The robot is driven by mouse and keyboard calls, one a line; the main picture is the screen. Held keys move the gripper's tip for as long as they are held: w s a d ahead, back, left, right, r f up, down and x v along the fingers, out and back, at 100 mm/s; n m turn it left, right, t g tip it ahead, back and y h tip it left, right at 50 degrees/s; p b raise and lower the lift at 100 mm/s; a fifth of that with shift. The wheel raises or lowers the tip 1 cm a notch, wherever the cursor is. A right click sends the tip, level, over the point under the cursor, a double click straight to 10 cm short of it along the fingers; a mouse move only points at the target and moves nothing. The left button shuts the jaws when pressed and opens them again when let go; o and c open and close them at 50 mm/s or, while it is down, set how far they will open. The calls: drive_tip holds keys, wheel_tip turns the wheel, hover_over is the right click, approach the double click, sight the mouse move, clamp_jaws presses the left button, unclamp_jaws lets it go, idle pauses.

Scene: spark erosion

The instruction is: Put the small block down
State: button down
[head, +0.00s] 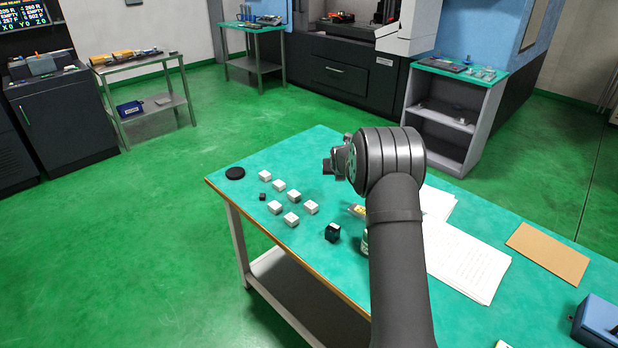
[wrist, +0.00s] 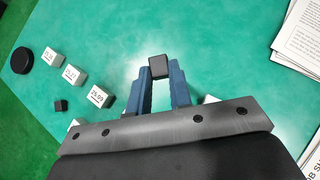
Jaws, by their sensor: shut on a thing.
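My gripper (wrist: 160,80) is shut on a small dark block (wrist: 158,67), which sits between the tips of its two blue fingers. In the head view my gripper (head: 332,166) is seen from the side above the far part of the green table (head: 330,140). The held block cannot be clearly made out there. In the wrist view bare green tabletop lies around the block, and its height above the table is hard to tell.
Several white labelled blocks (head: 279,185) stand left of my gripper, with a tiny dark cube (head: 262,196) and a black disc (head: 235,173). A larger black block (head: 332,232) stands nearer. Papers (head: 465,260) lie right. The tabletop beyond my fingers is clear.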

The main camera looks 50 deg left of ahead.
drive_tip(key=s+a+f, duration=0.1)
drive_tip(key=a+f, duration=0.1)
drive_tip(key=a, duration=0.1)
drive_tip(key=s+a+f, duration=0.1)
drive_tip(key=a+f, duration=0.1)
drive_tip(key=a, duration=0.1)
drive_tip(key=s+a+f, duration=0.1)
drive_tip(key=a+f, duration=0.1)
drive_tip(key=a, duration=0.1)
drive_tip(key=shift+s+a+f, duration=0.2)
drive_tip(key=shift+s+a, duration=0.15)
drive_tip(key=shift+s, duration=0.05)
drive_tip(key=shift+f, duration=2)
drive_tip(key=shift+f, duration=0.1)
drive_tip(key=shift+f, duration=0.1)
drive_tip(key=c, duration=1.3)
unclamp_jaws()
drive_tip(key=shift+r, duration=0.3)
drive_tip(key=v, duration=1.2)
